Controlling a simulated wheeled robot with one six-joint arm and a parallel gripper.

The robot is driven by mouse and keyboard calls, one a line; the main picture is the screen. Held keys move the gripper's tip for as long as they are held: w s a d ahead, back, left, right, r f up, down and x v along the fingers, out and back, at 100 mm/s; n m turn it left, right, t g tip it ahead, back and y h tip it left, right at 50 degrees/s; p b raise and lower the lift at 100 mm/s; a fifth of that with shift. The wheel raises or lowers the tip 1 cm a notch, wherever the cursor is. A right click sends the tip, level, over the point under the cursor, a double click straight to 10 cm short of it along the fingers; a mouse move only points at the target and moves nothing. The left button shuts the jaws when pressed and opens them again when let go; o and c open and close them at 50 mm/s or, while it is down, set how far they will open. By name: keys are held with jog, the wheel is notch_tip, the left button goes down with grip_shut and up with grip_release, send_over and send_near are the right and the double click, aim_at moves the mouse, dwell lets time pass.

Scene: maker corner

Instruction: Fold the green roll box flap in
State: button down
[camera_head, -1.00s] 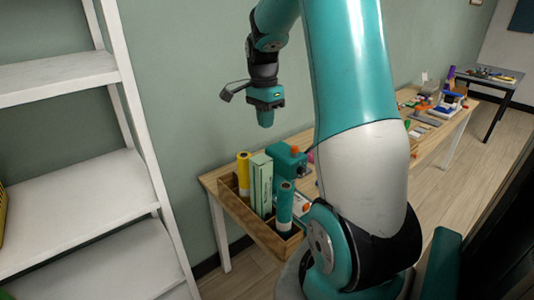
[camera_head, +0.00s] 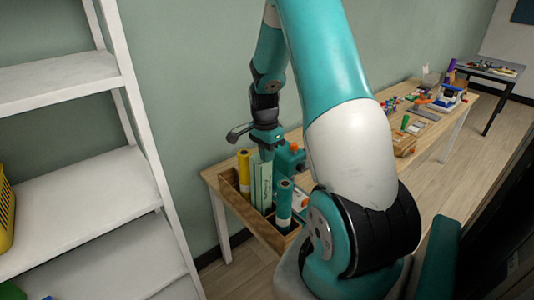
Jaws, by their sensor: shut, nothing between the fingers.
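The green roll box (camera_head: 262,188) is a tall pale green carton standing upright in a wooden crate (camera_head: 262,229) at the near end of the workbench. My gripper (camera_head: 266,152) points down right at the top of the box and covers its upper end. The fingers are shut with nothing between them. The flap is hidden behind the gripper, so I cannot tell its position or whether the fingers touch it.
A yellow roll (camera_head: 243,171) stands left of the box and a teal roll (camera_head: 284,201) stands right of it, both close. A teal machine (camera_head: 288,158) stands behind on the workbench (camera_head: 212,176). White shelves (camera_head: 85,195) stand at left.

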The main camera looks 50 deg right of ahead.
jog(key=shift+s+f+b, duration=0.1)
jog(key=shift+f+b, duration=0.5)
jog(key=shift+f, duration=0.05)
jog(key=shift+s+a+f, duration=0.1)
jog(key=shift+s, duration=0.05)
notch_tip(320, 180, up, 15)
jog(key=p, duration=0.1)
jog(key=shift+r, duration=0.2)
dwell(0.3)
